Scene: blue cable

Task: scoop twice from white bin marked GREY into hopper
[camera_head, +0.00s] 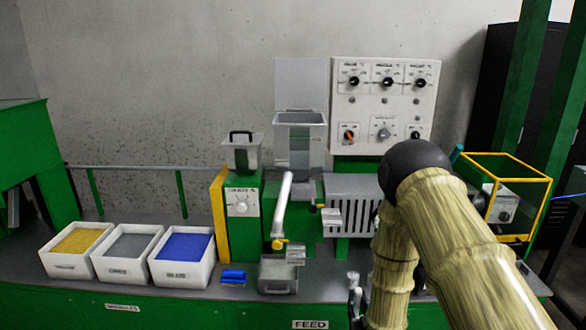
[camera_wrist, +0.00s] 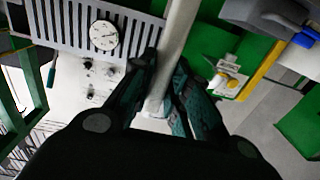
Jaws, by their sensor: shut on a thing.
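The white bin with grey granules (camera_head: 126,252) stands in the middle of a row of three at the left of the bench. Its small front label is too blurred to read. The open-topped hopper (camera_head: 300,119) sits high on the machine. My gripper (camera_head: 355,297) is low in front of the bench, right of the metal tray and far from the grey bin, partly hidden by my arm.
Bins of yellow (camera_head: 77,241) and blue granules (camera_head: 182,247) flank the grey one. A blue object (camera_head: 233,276) lies on the bench beside the metal tray (camera_head: 278,275). A pale pipe (camera_head: 283,205) slants down the machine front. A control panel (camera_head: 384,100) hangs behind.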

